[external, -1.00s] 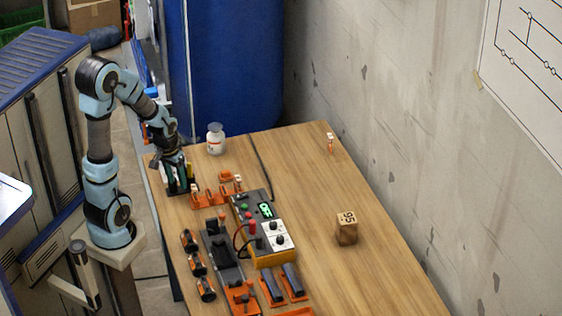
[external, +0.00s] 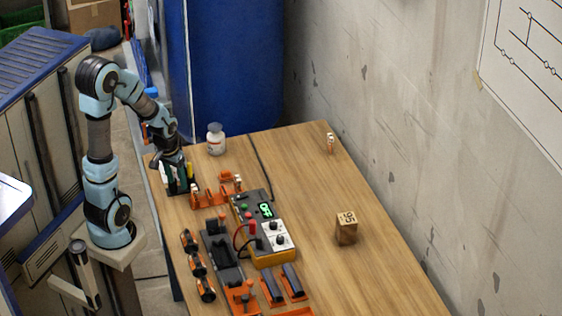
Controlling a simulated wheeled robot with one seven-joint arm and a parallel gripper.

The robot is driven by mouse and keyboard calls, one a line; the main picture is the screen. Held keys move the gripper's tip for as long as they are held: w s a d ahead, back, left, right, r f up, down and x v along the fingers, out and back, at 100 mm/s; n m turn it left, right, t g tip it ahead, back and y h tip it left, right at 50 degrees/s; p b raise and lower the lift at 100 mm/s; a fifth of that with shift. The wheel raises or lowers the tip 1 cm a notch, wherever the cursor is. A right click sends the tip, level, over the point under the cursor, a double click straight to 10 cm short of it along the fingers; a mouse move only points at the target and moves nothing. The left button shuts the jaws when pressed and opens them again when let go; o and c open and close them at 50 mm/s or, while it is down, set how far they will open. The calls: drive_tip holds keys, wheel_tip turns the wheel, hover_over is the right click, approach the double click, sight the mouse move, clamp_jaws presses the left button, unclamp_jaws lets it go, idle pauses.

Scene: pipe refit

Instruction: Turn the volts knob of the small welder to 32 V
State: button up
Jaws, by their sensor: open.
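The small welder (external: 270,257) is a grey and orange box on the wooden table, with a green-lit display (external: 265,210) that appears to read OFF. Two dark knobs sit on its white panel (external: 270,229), one (external: 273,226) above the other (external: 280,239); their labels and pointer positions are too small to read. A green and a red button show beside the display. My gripper (external: 178,168) is at the table's far left, over a dark holder of pens or tools, well away from the welder. Its fingers are partly hidden and small in view; it is open.
Orange racks (external: 216,194), dark clamps (external: 197,264) and a black fixture (external: 222,252) crowd the welder's left and front. A wooden block (external: 347,229) marked 95 stands right. The table's right side is mostly clear.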

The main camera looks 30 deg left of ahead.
drive_tip(key=shift+o, duration=0.3)
drive_tip(key=w+d+n, duration=0.1)
drive_tip(key=w+d, duration=0.3)
drive_tip(key=d, duration=0.2)
drive_tip(key=shift+r+n, duration=0.3)
drive_tip(key=n+g+b, duration=0.1)
drive_tip(key=n+g, duration=0.1)
drive_tip(key=n, duration=0.4)
approach(273, 223)
wheel_tip(273, 223, down, 9)
drive_tip(key=shift+s+r+p, duration=0.1)
drive_tip(key=shift+p, duration=0.45)
drive_tip(key=shift+c, duration=0.3)
clamp_jaws()
